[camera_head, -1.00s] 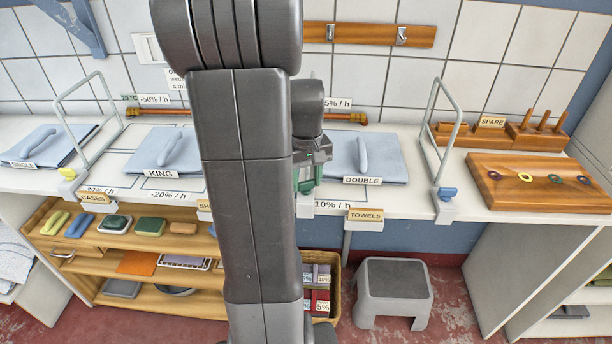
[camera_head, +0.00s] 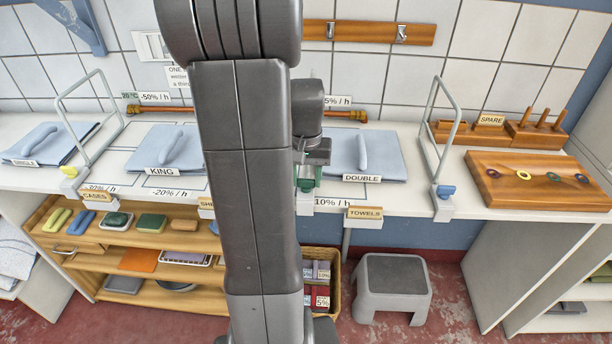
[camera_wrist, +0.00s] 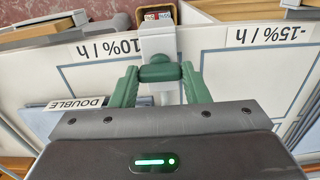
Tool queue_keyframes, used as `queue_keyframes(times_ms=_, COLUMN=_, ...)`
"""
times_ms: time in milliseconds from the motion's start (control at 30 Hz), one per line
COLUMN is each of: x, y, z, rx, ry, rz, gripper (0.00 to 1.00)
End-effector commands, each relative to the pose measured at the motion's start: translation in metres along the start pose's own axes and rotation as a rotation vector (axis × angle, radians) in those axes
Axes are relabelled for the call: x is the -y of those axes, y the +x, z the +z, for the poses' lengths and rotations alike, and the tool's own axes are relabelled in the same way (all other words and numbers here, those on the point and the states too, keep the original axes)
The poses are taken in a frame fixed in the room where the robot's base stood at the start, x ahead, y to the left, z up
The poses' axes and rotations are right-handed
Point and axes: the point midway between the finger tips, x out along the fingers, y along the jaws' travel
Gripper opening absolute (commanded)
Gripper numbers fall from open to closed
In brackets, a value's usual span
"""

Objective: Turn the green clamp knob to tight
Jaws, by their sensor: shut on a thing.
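The green clamp knob (camera_wrist: 160,70) is at the top middle of the wrist view, on a white clamp (camera_wrist: 157,40) at the counter's front edge. My gripper's two green fingers (camera_wrist: 160,72) stand on either side of the knob and are shut on it. In the head view my gripper (camera_head: 306,182) points down at the counter edge, left of the DOUBLE label. My arm hides part of it there, and the knob is hard to make out. I see no mark that tells how tight the knob is.
Folded blue cloths with the KING (camera_head: 161,172) and DOUBLE (camera_head: 361,178) labels lie on the white counter on either side of my arm. A metal hoop (camera_head: 441,130) with a blue knob (camera_head: 446,191) stands to the right. A grey stool (camera_head: 393,285) is on the floor.

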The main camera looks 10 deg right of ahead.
Motion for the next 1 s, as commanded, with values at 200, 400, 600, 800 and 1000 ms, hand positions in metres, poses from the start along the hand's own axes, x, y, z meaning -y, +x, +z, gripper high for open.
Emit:
queue_keyframes(times_ms=200, x=0.0, y=-0.001, z=-0.001, rx=-0.003, ry=0.002, rz=0.0, gripper=0.19)
queue_keyframes(times_ms=400, x=0.0, y=-0.001, z=-0.001, rx=-0.002, ry=0.001, rz=0.0, gripper=0.64)
queue_keyframes(times_ms=600, x=0.0, y=0.0, z=0.0, rx=-0.001, ry=0.0, rz=0.0, gripper=0.64)
queue_keyframes(times_ms=800, x=0.0, y=-0.013, z=-0.001, rx=-0.005, ry=0.0, rz=-0.001, gripper=0.64)
queue_keyframes(times_ms=1000, x=0.0, y=-0.055, z=-0.001, rx=-0.008, ry=0.0, rz=-0.001, gripper=0.64)
